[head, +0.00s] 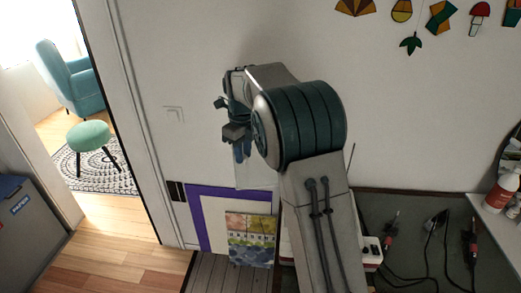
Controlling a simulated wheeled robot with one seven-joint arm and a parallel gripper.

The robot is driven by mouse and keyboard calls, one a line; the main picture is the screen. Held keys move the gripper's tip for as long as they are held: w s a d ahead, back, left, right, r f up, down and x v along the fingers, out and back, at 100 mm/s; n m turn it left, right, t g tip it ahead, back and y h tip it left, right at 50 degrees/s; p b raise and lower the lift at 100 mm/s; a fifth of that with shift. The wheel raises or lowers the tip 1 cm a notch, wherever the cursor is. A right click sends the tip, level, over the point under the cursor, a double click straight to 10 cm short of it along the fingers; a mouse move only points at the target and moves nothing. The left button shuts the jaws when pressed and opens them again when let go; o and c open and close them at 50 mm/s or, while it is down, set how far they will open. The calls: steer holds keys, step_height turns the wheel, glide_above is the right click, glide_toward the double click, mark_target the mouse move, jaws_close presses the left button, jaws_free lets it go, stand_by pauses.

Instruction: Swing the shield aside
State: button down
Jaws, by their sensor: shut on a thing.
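My gripper (242,153) hangs fingers down in front of the white wall, left of my arm's large dark teal joint. Its fingers are shut on the upper part of a pale, see-through panel (254,181), which looks like the shield. The panel stands upright below the fingers. Its right side is hidden behind my arm, so I cannot see its hinge or mount. The exact contact between fingers and panel is small and partly hidden.
A purple-edged white board (194,212) and a colourful stained-glass-like picture (251,238) stand below the panel. A dark bench (405,215) at right holds soldering tools and cables. A spray bottle (501,190) stands far right. An open doorway is at left.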

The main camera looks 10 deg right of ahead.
steer(key=w, duration=0.1)
steer(key=w+a+m+p, duration=0.1)
steer(key=w, duration=0.1)
steer(key=shift+a+r+m+p, duration=0.15)
steer(key=shift+a+m+p, duration=0.15)
steer(key=shift+m+p, duration=0.1)
steer(key=shift+w+a+m+p, duration=0.25)
steer(key=shift+w+m, duration=0.25)
steer(key=shift+w, duration=0.35)
steer(key=c, duration=1.2)
jaws_free()
step_height(320, 180, up, 14)
steer(key=shift+f+b, duration=0.2)
steer(key=shift+b, duration=0.25)
